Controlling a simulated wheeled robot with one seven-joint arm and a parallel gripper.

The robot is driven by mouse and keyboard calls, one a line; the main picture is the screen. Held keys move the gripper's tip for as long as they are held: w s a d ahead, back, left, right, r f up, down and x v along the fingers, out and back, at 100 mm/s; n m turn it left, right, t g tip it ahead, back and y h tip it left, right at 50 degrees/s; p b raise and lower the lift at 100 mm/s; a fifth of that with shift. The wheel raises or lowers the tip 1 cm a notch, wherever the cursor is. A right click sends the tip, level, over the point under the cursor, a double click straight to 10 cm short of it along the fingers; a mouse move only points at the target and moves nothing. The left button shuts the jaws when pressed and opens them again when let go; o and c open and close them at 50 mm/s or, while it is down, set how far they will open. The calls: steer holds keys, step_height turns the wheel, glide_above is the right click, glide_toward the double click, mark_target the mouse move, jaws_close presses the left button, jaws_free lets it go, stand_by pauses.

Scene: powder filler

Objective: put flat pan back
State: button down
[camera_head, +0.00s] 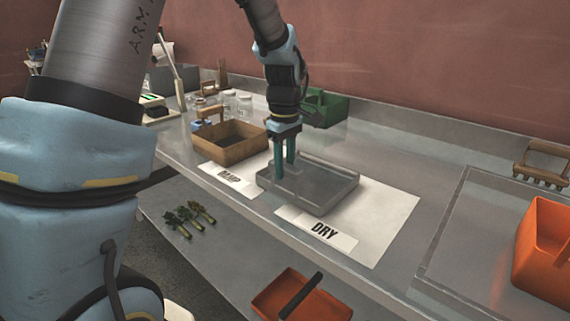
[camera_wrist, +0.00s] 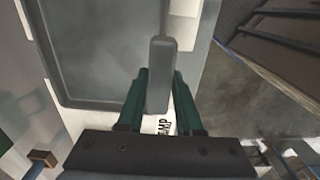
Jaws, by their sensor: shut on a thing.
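The flat pan (camera_head: 325,193) is a shallow grey rectangular tray, level, over the left part of the white mat (camera_head: 392,215) behind the DRY label (camera_head: 325,232). I cannot tell if it touches the mat. My gripper (camera_head: 283,172) points down at the pan's left end. In the wrist view, the green fingers of my gripper (camera_wrist: 159,88) are shut on the pan's grey handle (camera_wrist: 162,60). The pan's floor (camera_wrist: 105,50) is empty where it shows. The fingers hide part of the handle.
A brown wooden box (camera_head: 228,145) stands left of the pan, behind a second label (camera_head: 230,179), partly readable. A green bin (camera_head: 325,107) stands behind. An orange bin (camera_head: 545,250) is at right. Another orange pan (camera_head: 300,298) is lower, in front.

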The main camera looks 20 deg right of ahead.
steer(key=c, duration=1)
jaws_free()
steer(key=shift+f, duration=0.15)
steer(key=o, duration=0.4)
step_height(320, 180, up, 12)
steer(key=shift+r+b, duration=0.2)
steer(key=shift+b, duration=0.75)
steer(key=s+a+f+m, duration=0.2)
steer(key=a+f, duration=0.2)
steer(key=a, duration=0.5)
steer(key=s+a+f+m+t, duration=0.1)
steer(key=s+a+f+m, duration=0.1)
steer(key=a+f, duration=0.3)
steer(key=s+a+f+m, duration=0.2)
steer(key=a+f+m, duration=0.1)
steer(key=a, duration=1.1)
steer(key=shift+s+f+t, duration=0.15)
steer(key=shift+f+t, duration=0.15)
steer(key=shift+f, duration=0.6)
